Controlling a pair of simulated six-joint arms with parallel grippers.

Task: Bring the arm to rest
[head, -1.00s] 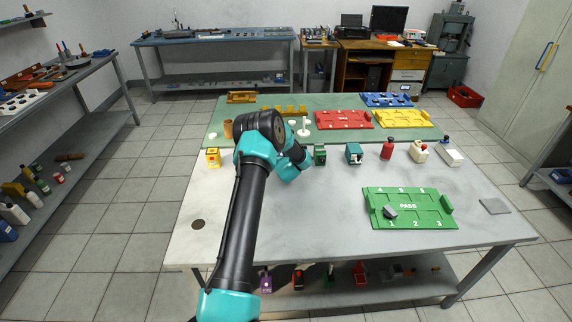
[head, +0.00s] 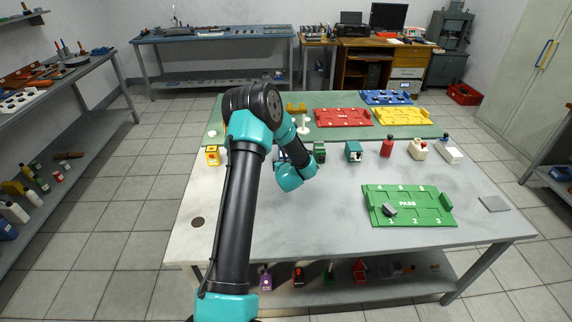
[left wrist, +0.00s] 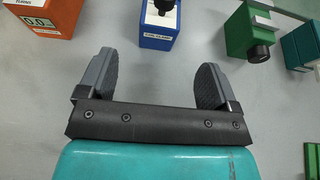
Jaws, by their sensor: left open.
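My left arm comes in from the lower left of the head view, bent at the elbow, with its teal wrist over the grey-white table (head: 330,210). Its fingers are hidden behind the wrist in the head view. In the left wrist view my left gripper (left wrist: 155,82) is open, with two dark fingers wide apart and nothing between them. A blue box with a black knob (left wrist: 160,22) lies beyond the fingertips, apart from them. An orange device with a display (left wrist: 45,15) is at the upper left and a green device (left wrist: 250,33) at the upper right.
A green PASS tray (head: 430,216) holds a dark piece (head: 389,209) near slot 1. Red (head: 343,118), yellow (head: 403,117) and blue (head: 386,98) trays lie at the back. The table's front middle is clear.

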